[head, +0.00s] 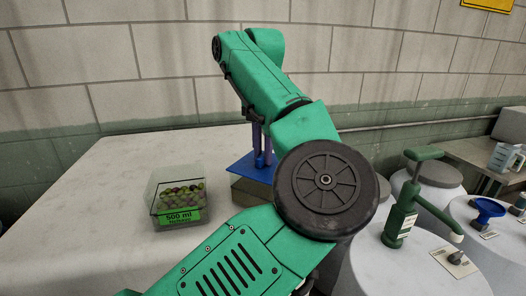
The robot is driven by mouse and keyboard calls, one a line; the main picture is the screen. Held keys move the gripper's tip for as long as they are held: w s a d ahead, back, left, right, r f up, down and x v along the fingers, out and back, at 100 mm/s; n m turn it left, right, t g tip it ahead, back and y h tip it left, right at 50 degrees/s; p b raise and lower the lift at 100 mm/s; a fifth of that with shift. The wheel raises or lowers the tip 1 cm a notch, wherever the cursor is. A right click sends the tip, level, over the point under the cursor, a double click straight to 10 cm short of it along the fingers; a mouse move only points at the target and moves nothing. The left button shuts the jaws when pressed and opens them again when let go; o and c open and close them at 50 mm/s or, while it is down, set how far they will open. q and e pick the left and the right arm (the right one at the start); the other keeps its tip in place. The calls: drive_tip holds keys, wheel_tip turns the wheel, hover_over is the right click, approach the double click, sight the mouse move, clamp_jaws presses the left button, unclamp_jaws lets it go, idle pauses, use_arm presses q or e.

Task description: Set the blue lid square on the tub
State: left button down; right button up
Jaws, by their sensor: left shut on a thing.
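The blue lid (243,166) is a flat blue piece near the middle of the head view, partly hidden behind my arm. My left gripper (262,158) points down from above with its purple fingers shut on the lid's middle. A tan, box-like thing (246,190) shows directly under the lid; I cannot tell whether the lid touches it or whether it is the tub. A clear open tub (180,222) of green and purple olives, with a green "500 ml" label, stands to the left, apart from the lid. My right gripper is not in view.
The pale table (90,225) is clear around the olive tub. At the right, a green pump bottle (400,218), a blue funnel-like piece (487,210) and a small dark-knobbed piece (455,257) stand on round white tops. A block wall (110,60) closes the back.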

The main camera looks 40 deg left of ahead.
use_arm(q)
drive_tip(key=c, duration=0.7)
unclamp_jaws()
drive_tip(key=shift+c, duration=0.2)
wheel_tip(320, 180, up, 15)
drive_tip(key=p, duration=0.6)
drive_tip(key=shift+f+p, duration=0.2)
drive_tip(key=shift+p, duration=0.2)
